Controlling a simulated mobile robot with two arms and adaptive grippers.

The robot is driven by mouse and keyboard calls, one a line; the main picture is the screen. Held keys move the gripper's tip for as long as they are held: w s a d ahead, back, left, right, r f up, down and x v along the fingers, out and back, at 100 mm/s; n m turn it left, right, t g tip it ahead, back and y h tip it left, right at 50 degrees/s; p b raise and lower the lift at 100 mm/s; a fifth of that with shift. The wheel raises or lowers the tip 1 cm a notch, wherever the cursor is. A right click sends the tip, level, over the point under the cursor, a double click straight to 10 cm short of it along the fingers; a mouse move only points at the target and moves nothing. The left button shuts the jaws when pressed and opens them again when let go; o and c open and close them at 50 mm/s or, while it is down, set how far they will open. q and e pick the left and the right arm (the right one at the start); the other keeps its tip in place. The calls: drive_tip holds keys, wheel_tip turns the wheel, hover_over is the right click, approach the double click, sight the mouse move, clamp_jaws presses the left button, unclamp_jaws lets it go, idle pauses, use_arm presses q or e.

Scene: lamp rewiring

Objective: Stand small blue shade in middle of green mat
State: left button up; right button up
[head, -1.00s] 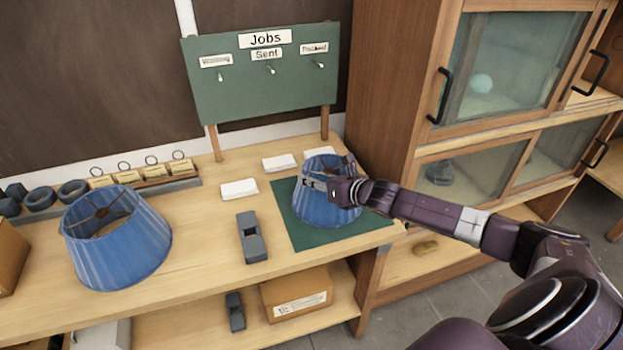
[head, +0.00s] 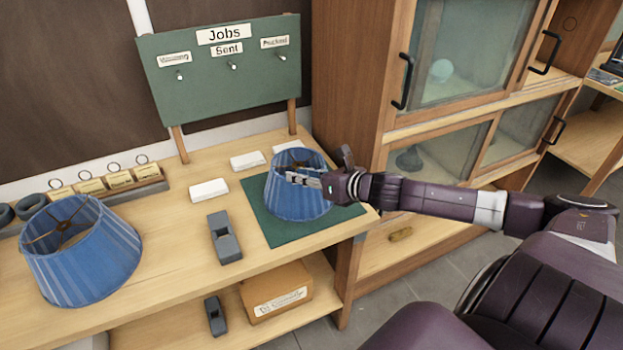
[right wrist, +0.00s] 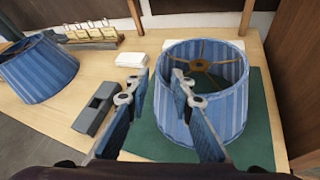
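The small blue shade (head: 298,205) stands upright on the green mat (head: 290,234), with bare mat showing on its left, front and right. In the right wrist view the shade (right wrist: 205,118) shows its open top and inner wire frame. My right gripper (head: 304,178) is at the shade's upper right side in the head view. In the right wrist view the gripper (right wrist: 162,76) has its fingers apart. One finger is left of the shade and the other overlaps its wall; I cannot tell whether they touch it. My left gripper is not in view.
A larger blue shade (head: 80,255) stands at the left of the bench. A grey block-like tool (head: 224,240) lies left of the mat. White cards (head: 208,190) lie behind, below the green Jobs board (head: 225,85). A wooden cabinet (head: 350,110) stands close on the right.

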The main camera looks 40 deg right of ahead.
drive_tip(key=shift+p+v, duration=0.3)
drive_tip(key=shift+v, duration=1.7)
drive_tip(key=shift+a, duration=0.1)
